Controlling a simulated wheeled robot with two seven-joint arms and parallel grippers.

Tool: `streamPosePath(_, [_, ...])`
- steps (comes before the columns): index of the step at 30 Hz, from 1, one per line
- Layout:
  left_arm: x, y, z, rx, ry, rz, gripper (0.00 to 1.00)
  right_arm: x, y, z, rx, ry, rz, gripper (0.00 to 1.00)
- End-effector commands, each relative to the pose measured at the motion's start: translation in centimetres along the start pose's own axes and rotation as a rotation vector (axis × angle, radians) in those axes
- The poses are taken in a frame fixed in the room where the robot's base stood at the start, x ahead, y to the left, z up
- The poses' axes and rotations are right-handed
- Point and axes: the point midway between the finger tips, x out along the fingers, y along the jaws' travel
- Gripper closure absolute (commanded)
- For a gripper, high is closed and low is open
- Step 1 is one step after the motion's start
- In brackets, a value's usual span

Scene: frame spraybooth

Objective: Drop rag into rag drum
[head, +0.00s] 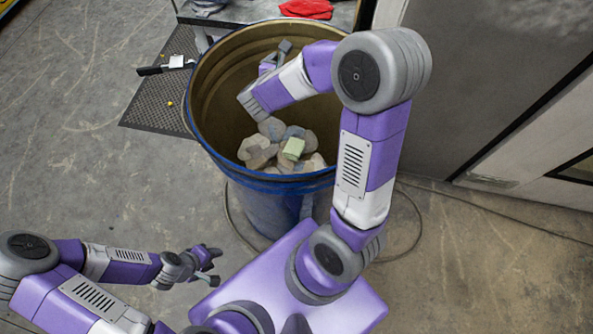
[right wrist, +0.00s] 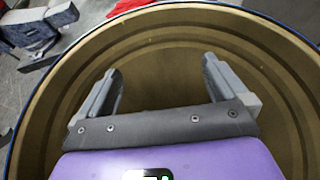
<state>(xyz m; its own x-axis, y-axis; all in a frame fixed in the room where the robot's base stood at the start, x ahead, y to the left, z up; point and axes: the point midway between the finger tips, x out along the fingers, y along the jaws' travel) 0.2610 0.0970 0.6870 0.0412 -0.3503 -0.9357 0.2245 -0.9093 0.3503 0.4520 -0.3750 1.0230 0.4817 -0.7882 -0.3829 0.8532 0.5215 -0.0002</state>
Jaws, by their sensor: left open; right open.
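The rag drum (head: 212,150) is a large open drum with a blue rim, standing on the floor in the middle of the head view. Several crumpled grey and beige rags (head: 258,150) lie inside it, with a pale green rag (head: 293,148) among them. My right arm reaches over the drum's rim. My right gripper (right wrist: 162,72) is open and empty, with the drum's brown inner wall beyond its fingers; in the head view it is small and partly hidden. My left gripper (head: 213,266) is open and empty, above the floor left of my base and apart from the drum.
A red cloth (head: 306,9) lies on a metal cart or table at the top, behind the drum. A cable runs over the floor at right; floor at left is clear.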

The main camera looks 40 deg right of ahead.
Motion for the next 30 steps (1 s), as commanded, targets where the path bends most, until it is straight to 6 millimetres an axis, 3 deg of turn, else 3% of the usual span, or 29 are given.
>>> streamPosePath(5, [-0.1, 0.0, 0.0, 0.0, 0.0, 0.0, 0.57, -0.7, 0.1, 0.0, 0.0, 0.001, 0.003, 0.0])
streamPosePath(18, [-1.0, 0.4, 0.0, 0.0, 0.0, 0.0, 0.57, -7.1, 0.1, 0.1, 0.0, -0.001, 0.003, 0.0])
streamPosePath(30, [-1.0, 0.4, 0.0, 0.0, 0.0, 0.0, 0.57, -7.6, 0.0, 0.0, 0.0, 0.0, 0.0, 0.0])
